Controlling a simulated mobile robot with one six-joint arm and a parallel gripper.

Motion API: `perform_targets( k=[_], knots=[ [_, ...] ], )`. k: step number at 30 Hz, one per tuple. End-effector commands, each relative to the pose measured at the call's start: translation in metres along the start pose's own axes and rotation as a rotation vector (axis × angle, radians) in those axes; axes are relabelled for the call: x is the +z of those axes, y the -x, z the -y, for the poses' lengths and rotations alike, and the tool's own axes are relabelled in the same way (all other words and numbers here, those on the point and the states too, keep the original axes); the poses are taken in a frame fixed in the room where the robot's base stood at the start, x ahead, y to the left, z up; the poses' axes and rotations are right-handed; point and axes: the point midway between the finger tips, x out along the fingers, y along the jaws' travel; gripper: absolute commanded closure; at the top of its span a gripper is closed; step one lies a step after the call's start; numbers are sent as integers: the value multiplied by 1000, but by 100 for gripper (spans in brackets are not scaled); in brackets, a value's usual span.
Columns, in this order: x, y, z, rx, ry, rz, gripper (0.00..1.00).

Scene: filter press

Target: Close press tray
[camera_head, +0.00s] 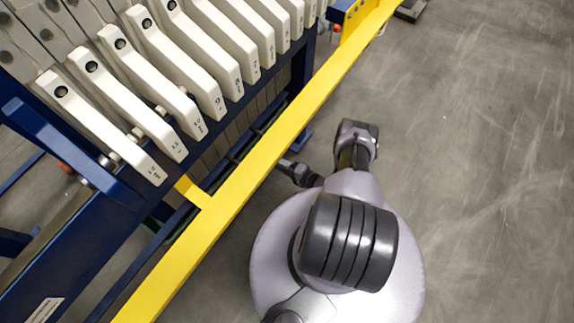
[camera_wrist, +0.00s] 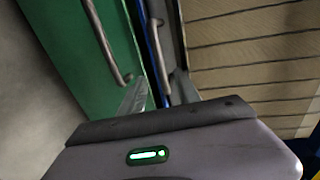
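A green panel (camera_wrist: 70,40), seemingly a press tray, fills the upper left of the wrist view. A bent metal handle (camera_wrist: 103,42) is fixed to it. A second metal handle (camera_wrist: 156,50) stands by a blue edge just right of the panel. My gripper (camera_wrist: 160,92) is open, its two fingers apart, with the second handle's lower end appearing between them. I cannot tell whether they touch it. In the head view, a dark green strip (camera_head: 232,158) shows below the plates, mostly hidden by the yellow rail.
A yellow rail (camera_head: 235,195) runs diagonally between my arm and the press. White filter plates (camera_head: 150,85) stand in a row on a blue frame (camera_head: 95,235). Slatted beige panels (camera_wrist: 255,50) lie at right in the wrist view. The concrete floor (camera_head: 490,150) at right is clear.

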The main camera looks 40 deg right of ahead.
Motion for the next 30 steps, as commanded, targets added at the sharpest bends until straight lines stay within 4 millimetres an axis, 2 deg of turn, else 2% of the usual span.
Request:
perform_targets(
  k=[1,3,7,11,23,26,30],
  knots=[
    [-2,15,2,1,-3,-6,61],
    [-1,31,2,1,-2,-5,61],
    [-1,50,1,0,-1,-2,61],
    [0,56,0,1,0,1,61],
    [0,56,1,1,0,1,61],
    [0,60,20,1,0,1,61],
    [0,68,58,1,0,1,61]
  ],
)
